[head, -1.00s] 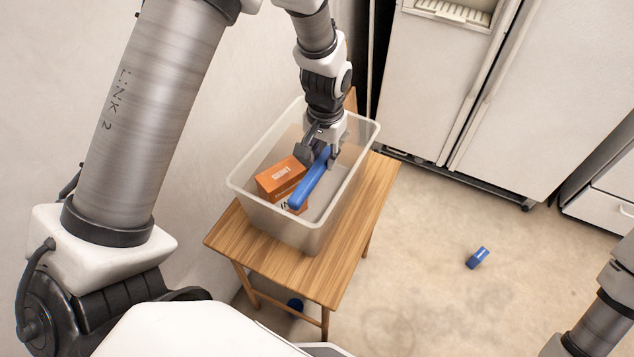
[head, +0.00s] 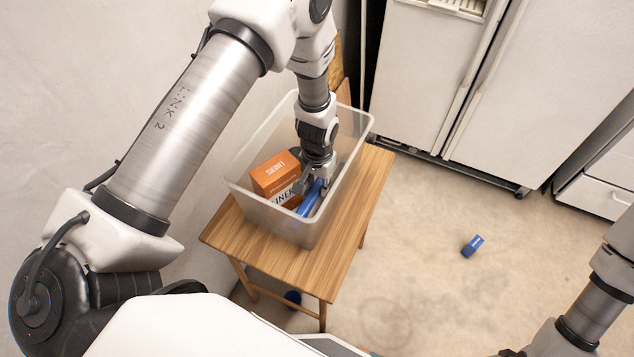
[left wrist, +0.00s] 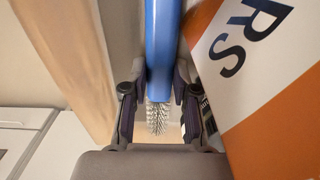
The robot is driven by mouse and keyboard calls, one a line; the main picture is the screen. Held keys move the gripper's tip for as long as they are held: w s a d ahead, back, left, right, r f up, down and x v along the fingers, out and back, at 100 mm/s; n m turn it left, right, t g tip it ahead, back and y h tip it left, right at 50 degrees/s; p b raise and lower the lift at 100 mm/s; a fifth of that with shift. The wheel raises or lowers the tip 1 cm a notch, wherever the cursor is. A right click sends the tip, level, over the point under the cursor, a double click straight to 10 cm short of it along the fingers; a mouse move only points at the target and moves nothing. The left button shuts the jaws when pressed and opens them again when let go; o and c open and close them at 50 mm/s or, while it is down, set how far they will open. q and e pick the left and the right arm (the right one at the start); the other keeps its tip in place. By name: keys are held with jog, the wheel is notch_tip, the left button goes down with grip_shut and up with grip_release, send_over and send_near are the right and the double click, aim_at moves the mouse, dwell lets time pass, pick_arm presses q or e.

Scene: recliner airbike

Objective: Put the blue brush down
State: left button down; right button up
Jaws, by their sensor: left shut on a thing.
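The blue brush (head: 311,198) has a blue handle and is inside the translucent plastic bin (head: 239,187), which stands on a small wooden table. My left gripper (head: 314,182) is down in the bin, shut on the brush. In the left wrist view the blue handle (left wrist: 162,45) runs between the two fingers (left wrist: 159,92), with grey bristles (left wrist: 158,117) near the palm. Whether the brush touches the bin floor cannot be told. My right gripper is not in view; only part of that arm shows at the right edge.
An orange and white box (head: 275,176) lies in the bin, left of the brush. It shows close beside the fingers in the left wrist view (left wrist: 270,90). The wooden table (head: 290,268) has bare top in front. A blue can-like object (head: 472,246) lies on the floor.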

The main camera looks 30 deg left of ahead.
aim_at(317, 186)
pick_arm(q)
jog(key=c, duration=0.9)
grip_release()
jog(key=shift+f, duration=0.1)
notch_tip(317, 186, up, 12)
jog(key=shift+b, duration=0.3)
jog(key=shift+r, duration=0.2)
